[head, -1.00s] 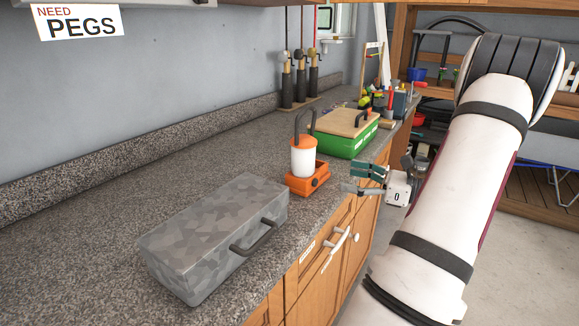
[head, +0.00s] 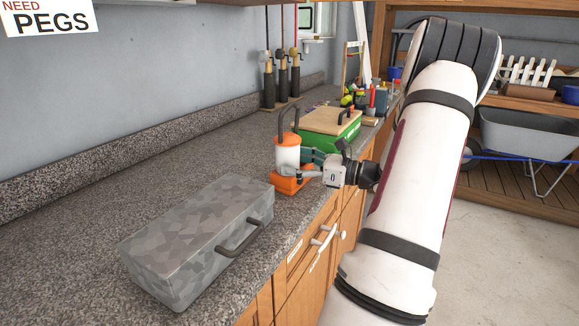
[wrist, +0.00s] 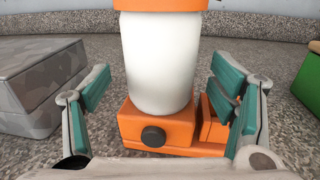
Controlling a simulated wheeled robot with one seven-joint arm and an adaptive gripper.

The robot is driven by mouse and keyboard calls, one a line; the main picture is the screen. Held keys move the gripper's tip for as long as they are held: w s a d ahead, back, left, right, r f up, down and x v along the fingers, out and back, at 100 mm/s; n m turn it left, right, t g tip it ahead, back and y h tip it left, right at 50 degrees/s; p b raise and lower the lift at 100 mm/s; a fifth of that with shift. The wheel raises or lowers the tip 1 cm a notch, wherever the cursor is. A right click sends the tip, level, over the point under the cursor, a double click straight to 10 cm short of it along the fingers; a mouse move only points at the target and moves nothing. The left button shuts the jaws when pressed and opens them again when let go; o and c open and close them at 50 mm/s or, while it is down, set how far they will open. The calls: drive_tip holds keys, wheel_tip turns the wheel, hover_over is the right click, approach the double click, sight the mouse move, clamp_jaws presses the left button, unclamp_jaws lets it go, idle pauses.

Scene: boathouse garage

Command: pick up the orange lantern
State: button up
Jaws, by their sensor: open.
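The orange lantern (head: 288,157) stands upright on the granite counter near its front edge. It has an orange base, a white body, an orange top and a dark handle raised above it. In the wrist view its white body (wrist: 160,60) is in the middle, above the orange base with a dark round knob. My gripper (head: 306,165) is at the lantern's right front side in the head view. In the wrist view its two teal-padded fingers (wrist: 168,92) are open, one on each side of the lantern. I cannot tell whether either finger touches it.
A grey camouflage case (head: 195,243) lies on the counter left of the lantern. A green box with a wooden lid (head: 325,130) sits close behind it. Several dark-handled rods (head: 282,80) stand by the wall. Wooden drawers (head: 300,262) are below the counter edge.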

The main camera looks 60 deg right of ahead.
drive_tip(key=shift+w+a, duration=0.2)
drive_tip(key=shift+w, duration=1)
drive_tip(key=shift+c, duration=0.6)
drive_tip(key=c, duration=1.6)
drive_tip(key=shift+o, duration=0.2)
drive_tip(key=shift+r, duration=0.15)
